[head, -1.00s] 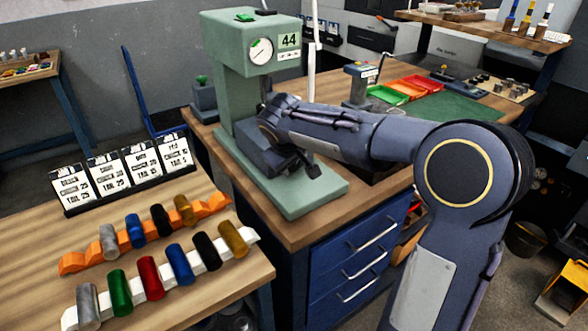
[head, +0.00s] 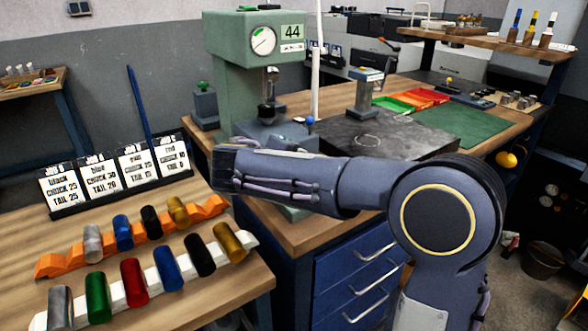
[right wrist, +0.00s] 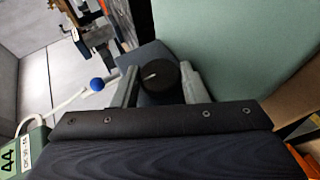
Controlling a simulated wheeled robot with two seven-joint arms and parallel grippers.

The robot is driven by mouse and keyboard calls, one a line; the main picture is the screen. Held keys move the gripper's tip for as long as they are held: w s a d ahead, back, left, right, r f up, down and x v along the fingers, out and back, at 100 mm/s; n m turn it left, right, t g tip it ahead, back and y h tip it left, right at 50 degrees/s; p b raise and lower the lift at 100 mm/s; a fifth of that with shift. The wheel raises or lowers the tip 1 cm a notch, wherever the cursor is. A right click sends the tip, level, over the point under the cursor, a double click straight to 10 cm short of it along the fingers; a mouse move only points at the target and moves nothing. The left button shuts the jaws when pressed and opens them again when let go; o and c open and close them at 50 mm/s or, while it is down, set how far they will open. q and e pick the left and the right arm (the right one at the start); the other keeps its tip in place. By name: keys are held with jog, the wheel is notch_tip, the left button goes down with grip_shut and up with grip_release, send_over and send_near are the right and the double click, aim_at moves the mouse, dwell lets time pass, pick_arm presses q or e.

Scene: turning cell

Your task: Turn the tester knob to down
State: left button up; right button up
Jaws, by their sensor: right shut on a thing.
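The green tester (head: 228,60) stands on the bench with a dial gauge and a 44 label. It also shows at the lower left of the right wrist view (right wrist: 36,140). Its round black knob (right wrist: 158,76) has a short white mark pointing left in that picture. My right gripper (right wrist: 160,84) is shut on the knob, with one finger on each side. In the head view my right arm reaches across to the tester's front; its fingers and the knob are hidden there. My left gripper is not in view.
A blue ball-ended lever (head: 310,121) stands beside the tester, close to my right fingers in the wrist view. Coloured cylinders lie on an orange rack (head: 54,266) and a white rack (head: 40,320), with job cards behind. Blue drawers (head: 352,268) are below the bench.

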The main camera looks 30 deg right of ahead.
dwell(0.5)
jog(key=o, duration=0.9)
